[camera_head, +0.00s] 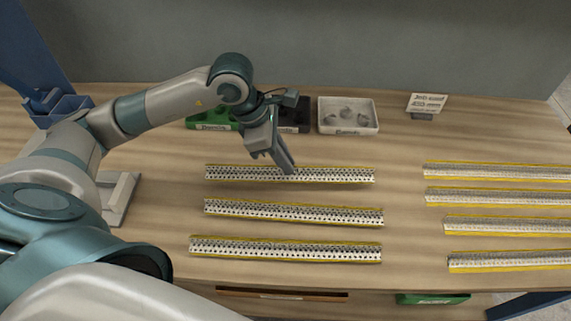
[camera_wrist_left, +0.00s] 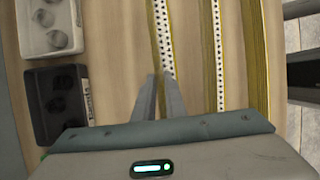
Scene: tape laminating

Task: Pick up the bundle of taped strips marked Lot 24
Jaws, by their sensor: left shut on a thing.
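Three strip bundles, white with dark holes and yellow edges, lie in a column left of centre in the head view: the far one (camera_head: 335,175), the middle one (camera_head: 300,213) and the near one (camera_head: 290,250). My left gripper (camera_head: 288,170) is over the far bundle, pointing down, its fingers shut on it near the middle. In the left wrist view the bundle (camera_wrist_left: 161,35) runs between the fingertips (camera_wrist_left: 161,80). The bundle appears at table level. I cannot read any lot marking on the strips. My right gripper is not in view.
Several more strips (camera_head: 505,197) lie at the right. Behind the gripper stand a green tray (camera_head: 210,122), a black tray (camera_wrist_left: 57,104) and a white tray (camera_head: 348,128) with small items. A small sign (camera_head: 426,103) stands at the back right. The table between the strip groups is clear.

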